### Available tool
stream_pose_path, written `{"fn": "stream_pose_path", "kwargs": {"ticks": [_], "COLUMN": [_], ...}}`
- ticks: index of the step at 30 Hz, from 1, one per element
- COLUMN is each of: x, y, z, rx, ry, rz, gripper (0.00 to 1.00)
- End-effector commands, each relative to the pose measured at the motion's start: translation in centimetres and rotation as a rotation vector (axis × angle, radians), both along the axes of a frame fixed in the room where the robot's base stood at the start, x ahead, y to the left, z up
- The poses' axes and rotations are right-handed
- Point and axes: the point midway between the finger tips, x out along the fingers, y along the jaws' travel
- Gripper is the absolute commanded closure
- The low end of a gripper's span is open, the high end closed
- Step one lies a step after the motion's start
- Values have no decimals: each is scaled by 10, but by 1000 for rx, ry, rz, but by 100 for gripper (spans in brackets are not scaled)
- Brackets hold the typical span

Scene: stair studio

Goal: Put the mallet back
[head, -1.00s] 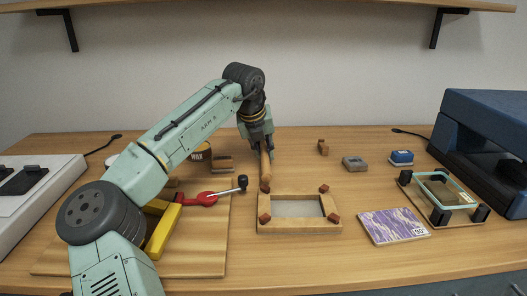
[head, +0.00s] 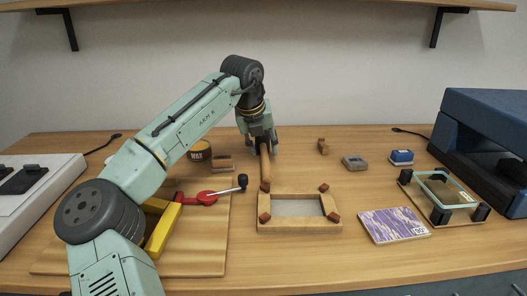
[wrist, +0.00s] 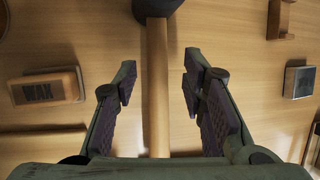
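The mallet lies on the table, with its pale wooden handle (head: 265,172) pointing toward the wooden frame. In the wrist view the handle (wrist: 158,95) runs up the middle to a dark head (wrist: 156,8), which is cut off by the top edge. In the head view my gripper hides the mallet's head. My gripper (head: 263,150) is over the handle. In the wrist view its fingers (wrist: 160,88) are apart, one on each side of the handle, with a gap on both sides. I cannot tell its exact height above the table.
A wooden frame (head: 300,226) with corner blocks lies in front of the mallet. A small wooden piece (head: 323,147) and a grey block (head: 355,163) are right.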

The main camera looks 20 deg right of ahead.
Motion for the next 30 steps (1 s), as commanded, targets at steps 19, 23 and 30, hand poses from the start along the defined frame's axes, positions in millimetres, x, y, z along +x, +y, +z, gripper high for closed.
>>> {"fn": "stream_pose_path", "kwargs": {"ticks": [19, 23, 30], "x": [-33, -33, -33], "y": [31, 31, 32], "z": [95, 96, 96], "rx": [1, 1, 1], "ry": [0, 0, 0], "rz": [-1, -1, -1], "gripper": [62, 62, 62]}}
